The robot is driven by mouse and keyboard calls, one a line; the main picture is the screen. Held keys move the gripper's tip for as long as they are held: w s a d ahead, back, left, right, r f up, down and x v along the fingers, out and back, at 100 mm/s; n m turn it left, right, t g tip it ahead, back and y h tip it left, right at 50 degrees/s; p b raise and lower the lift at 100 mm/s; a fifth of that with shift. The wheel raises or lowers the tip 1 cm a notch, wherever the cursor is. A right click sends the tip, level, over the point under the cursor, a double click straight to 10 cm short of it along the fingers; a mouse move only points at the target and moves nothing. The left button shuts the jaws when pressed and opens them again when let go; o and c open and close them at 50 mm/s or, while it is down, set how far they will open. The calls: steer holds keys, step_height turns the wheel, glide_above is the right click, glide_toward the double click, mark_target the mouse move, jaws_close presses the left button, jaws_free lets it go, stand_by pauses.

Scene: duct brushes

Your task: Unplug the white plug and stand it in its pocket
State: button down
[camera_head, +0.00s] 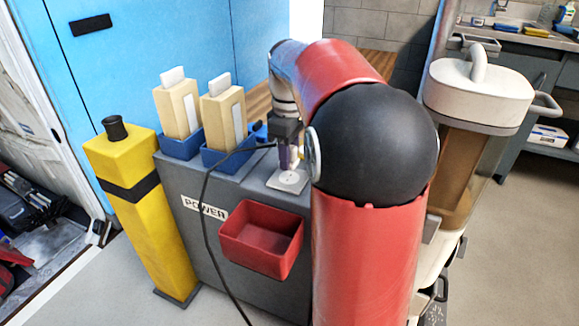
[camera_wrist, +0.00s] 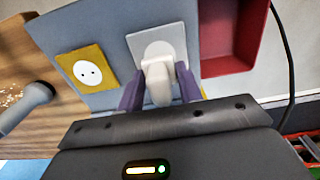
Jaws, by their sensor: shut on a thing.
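The white plug (camera_wrist: 158,84) is between the two purple fingers of my gripper (camera_wrist: 160,90) in the wrist view. The fingers are closed on its sides. The plug lies against a white socket plate (camera_wrist: 145,43); whether its pins are fully in is hidden. In the head view my gripper (camera_head: 289,158) points down over the white plate (camera_head: 287,182) on top of the grey cabinet (camera_head: 190,185), and the plug is hard to make out there. A red open bin (camera_head: 261,240) hangs on the cabinet front. I cannot tell which holder is the pocket.
A yellow plate with an empty two-hole socket (camera_wrist: 88,73) sits beside the white one. Two blue holders (camera_head: 181,145) hold beige boxes at the cabinet's back. A black cable (camera_head: 206,200) drapes from near my gripper down the front. A yellow post (camera_head: 140,220) stands left.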

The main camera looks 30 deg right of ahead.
steer(key=shift+r+p, duration=0.9)
steer(key=shift+r, duration=0.2)
steer(key=shift+r+p, duration=0.35)
steer(key=shift+r, duration=1.1)
